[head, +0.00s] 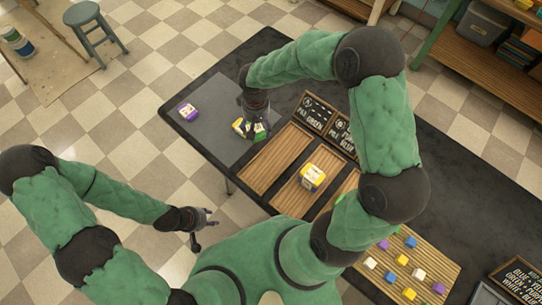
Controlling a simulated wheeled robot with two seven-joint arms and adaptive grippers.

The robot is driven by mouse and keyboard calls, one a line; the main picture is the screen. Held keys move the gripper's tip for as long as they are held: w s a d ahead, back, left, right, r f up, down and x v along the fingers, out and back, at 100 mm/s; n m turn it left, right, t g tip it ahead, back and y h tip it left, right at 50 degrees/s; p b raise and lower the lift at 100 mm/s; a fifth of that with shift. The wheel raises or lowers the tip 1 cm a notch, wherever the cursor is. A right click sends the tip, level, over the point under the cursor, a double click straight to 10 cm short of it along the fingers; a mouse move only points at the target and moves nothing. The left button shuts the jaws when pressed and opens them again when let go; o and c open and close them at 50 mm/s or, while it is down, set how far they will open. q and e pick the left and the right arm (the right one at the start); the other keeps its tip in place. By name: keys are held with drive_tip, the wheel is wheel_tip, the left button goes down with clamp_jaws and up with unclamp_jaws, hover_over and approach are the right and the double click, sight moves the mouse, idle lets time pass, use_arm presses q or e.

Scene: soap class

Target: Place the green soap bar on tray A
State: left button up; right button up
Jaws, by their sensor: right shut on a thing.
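My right gripper (257,130) reaches over the grey mat (213,117) and is shut on the green soap bar (261,133), which is mostly hidden by the fingers. A yellow-and-white soap bar (238,127) lies close to its left side. Wooden trays stand in a row to the right; the leftmost tray (276,160) is empty. The middle tray (296,198) holds a yellow-and-white soap bar (312,177). Which tray is A cannot be read. My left gripper (204,229) is open and empty, off the table's front edge.
A purple-and-white soap bar (188,112) lies at the mat's left. Dark signs (316,112) stand behind the trays. A slatted board (427,262) with several coloured blocks is at the right. My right arm covers part of the trays.

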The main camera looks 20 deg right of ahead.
sight(260, 132)
drive_tip(key=f+b, duration=0.2)
drive_tip(key=f, duration=0.1)
drive_tip(key=shift+s+f+b, duration=0.1)
drive_tip(key=shift+s+b, duration=0.25)
drive_tip(key=shift+s+f+n+b, duration=0.15)
drive_tip(key=shift+s+n+b, duration=0.3)
drive_tip(key=shift+s, duration=0.3)
drive_tip(key=s+r+n, duration=0.2)
drive_tip(key=s+n, duration=0.2)
drive_tip(key=s, duration=1.2)
drive_tip(key=w+d+f+b, duration=0.1)
drive_tip(key=w+d+f, duration=0.1)
drive_tip(key=w+f, duration=0.1)
drive_tip(key=w+d+f+b, duration=0.1)
drive_tip(key=w+f+b, duration=0.1)
drive_tip(key=w, duration=0.3)
drive_tip(key=w+d+f+b, duration=0.1)
drive_tip(key=w+d+f, duration=0.1)
drive_tip(key=w+f, duration=0.2)
drive_tip(key=shift+w+d, duration=0.25)
drive_tip(key=shift+d, duration=0.1)
drive_tip(key=shift+w+f+b, duration=0.15)
drive_tip(key=shift+f+b, duration=0.05)
drive_tip(key=shift+b, duration=0.1)
drive_tip(key=shift+w+d+f+b, duration=0.1)
drive_tip(key=shift+w+f+b, duration=0.1)
drive_tip(key=shift+f+b, duration=1.05)
drive_tip(key=shift+f+p, duration=0.35)
drive_tip(key=shift+f, duration=0.1)
